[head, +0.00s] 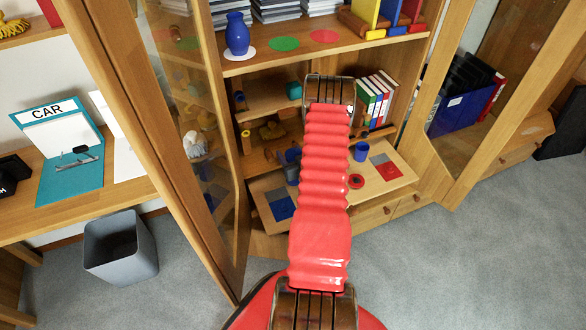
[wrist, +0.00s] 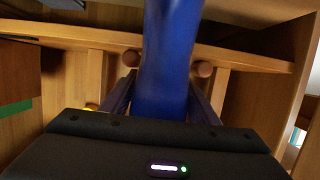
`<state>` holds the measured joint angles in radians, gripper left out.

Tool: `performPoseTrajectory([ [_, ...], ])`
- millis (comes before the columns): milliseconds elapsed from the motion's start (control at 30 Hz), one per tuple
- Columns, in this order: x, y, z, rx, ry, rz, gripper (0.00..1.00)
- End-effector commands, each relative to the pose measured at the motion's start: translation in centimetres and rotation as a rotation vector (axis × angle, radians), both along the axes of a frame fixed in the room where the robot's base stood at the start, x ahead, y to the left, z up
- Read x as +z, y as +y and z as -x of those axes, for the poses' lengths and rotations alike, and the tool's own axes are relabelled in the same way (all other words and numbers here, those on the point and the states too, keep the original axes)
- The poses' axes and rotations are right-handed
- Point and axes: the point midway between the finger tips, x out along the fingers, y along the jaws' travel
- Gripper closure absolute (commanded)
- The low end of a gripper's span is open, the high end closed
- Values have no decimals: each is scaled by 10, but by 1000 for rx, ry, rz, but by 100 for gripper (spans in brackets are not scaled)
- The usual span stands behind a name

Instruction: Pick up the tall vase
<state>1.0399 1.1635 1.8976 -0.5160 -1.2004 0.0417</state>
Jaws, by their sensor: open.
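A tall, glossy blue thing (wrist: 168,60) fills the middle of the wrist view and looks like a vase. It is between the two dark fingers of my gripper (wrist: 164,92), which is open. Its top runs out of the picture and its lower part is hidden behind the gripper body. I cannot tell whether the fingers touch it. In the head view, a blue vase (head: 237,36) stands upright on a white disc on the upper shelf. My gripper is hidden behind my red arm there. I cannot tell whether both views show the same vase.
A green disc (head: 285,44) and a red disc (head: 324,37) lie on the upper shelf. Books (head: 374,98) and a small blue cup (head: 361,151) stand lower in the cabinet. Its glass doors are open at both sides. A grey bin (head: 121,248) stands left.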

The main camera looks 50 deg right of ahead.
Motion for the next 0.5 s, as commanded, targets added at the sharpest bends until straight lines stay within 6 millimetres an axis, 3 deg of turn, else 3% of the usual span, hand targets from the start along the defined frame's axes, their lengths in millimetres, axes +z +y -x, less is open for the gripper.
performPoseTrajectory([
  [67,0,0,0,0,0,0,45],
  [500,0,0,0,0,0,0,75],
])
